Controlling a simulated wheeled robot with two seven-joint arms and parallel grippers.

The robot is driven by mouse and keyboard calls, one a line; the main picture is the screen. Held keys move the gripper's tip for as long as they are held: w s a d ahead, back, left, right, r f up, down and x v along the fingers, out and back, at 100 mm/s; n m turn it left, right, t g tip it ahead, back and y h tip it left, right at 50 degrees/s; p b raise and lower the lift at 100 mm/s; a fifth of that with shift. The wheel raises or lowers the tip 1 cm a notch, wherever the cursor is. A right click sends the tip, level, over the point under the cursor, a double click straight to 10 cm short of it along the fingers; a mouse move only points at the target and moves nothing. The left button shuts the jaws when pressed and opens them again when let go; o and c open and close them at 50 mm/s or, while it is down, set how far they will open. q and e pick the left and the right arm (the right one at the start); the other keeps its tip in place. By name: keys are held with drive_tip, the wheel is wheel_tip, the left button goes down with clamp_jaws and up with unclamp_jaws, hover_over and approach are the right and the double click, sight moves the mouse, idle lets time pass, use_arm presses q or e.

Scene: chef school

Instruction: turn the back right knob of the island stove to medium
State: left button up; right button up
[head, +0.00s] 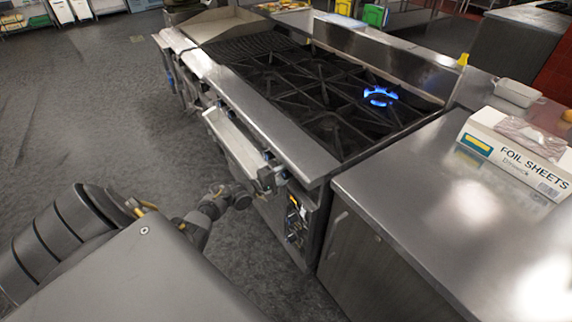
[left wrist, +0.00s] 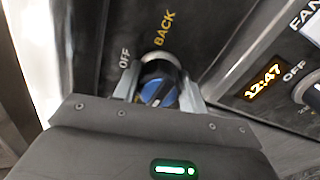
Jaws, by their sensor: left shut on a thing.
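The island stove (head: 300,90) stands across the middle of the head view, its knobs along the front edge. A blue flame (head: 380,97) burns on one burner at the far right of the cooktop. My left gripper (left wrist: 160,92) is at the right end of the stove's front and is shut on a knob (left wrist: 160,70) with a blue face, one finger on each side. The panel by the knob reads "BACK" and "OFF". In the head view, my left gripper (head: 266,180) is small and the held knob is hard to make out. My right gripper is not in view.
A lit clock display (left wrist: 268,82) and another knob (left wrist: 312,95) are right of the held knob. An oven handle (head: 235,145) juts from the stove front. A steel counter (head: 400,200) with a foil sheets box (head: 510,150) adjoins the stove. The floor at left is clear.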

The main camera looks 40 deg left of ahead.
use_arm(q)
drive_tip(key=shift+n+p, duration=0.35)
drive_tip(key=shift+n, duration=0.95)
drive_tip(key=o, duration=1)
drive_tip(key=shift+c, duration=0.2)
drive_tip(key=v, duration=1.1)
drive_tip(key=shift+p, duration=0.45)
drive_tip(key=shift+w, duration=0.1)
